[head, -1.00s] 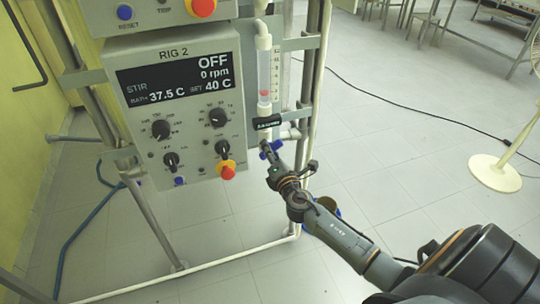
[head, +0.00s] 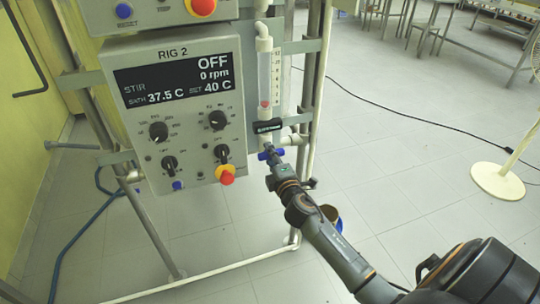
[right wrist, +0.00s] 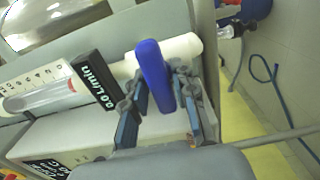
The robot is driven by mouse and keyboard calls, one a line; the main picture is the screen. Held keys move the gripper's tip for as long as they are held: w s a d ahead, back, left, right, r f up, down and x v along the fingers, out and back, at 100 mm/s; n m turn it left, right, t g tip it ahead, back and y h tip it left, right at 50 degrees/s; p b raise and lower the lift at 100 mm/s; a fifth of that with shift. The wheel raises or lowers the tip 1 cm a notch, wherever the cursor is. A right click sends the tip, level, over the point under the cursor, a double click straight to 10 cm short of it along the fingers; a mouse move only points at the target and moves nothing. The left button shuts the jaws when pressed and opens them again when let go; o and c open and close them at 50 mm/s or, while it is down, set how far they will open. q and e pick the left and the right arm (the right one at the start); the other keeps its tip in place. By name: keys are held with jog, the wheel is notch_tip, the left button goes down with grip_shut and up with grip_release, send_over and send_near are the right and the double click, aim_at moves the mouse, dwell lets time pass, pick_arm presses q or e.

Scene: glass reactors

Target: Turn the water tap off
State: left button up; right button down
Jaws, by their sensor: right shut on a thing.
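The blue tap handle (right wrist: 153,75) sits on the white pipe (right wrist: 182,48) and lies crosswise to it in the right wrist view. It also shows in the head view (head: 279,152), below the flow tube (head: 264,78). My right gripper (right wrist: 160,100) has its fingers on either side of the handle and is shut on it; it also shows in the head view (head: 271,153). The black flow readout (right wrist: 95,78) shows 0.0 L/min. The red float (head: 265,103) is at the bottom of the tube. My left gripper is out of view.
The RIG 2 control panel (head: 183,110), with knobs and a red stop button (head: 226,178), stands just left of the tap. Metal frame posts (head: 313,80) surround it. A blue hose (head: 75,235) lies at the left. Open floor (head: 410,175) is at the right.

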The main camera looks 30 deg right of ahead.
dwell(0.4)
jog(key=c, duration=1.2)
grip_release()
jog(key=v, duration=1.2)
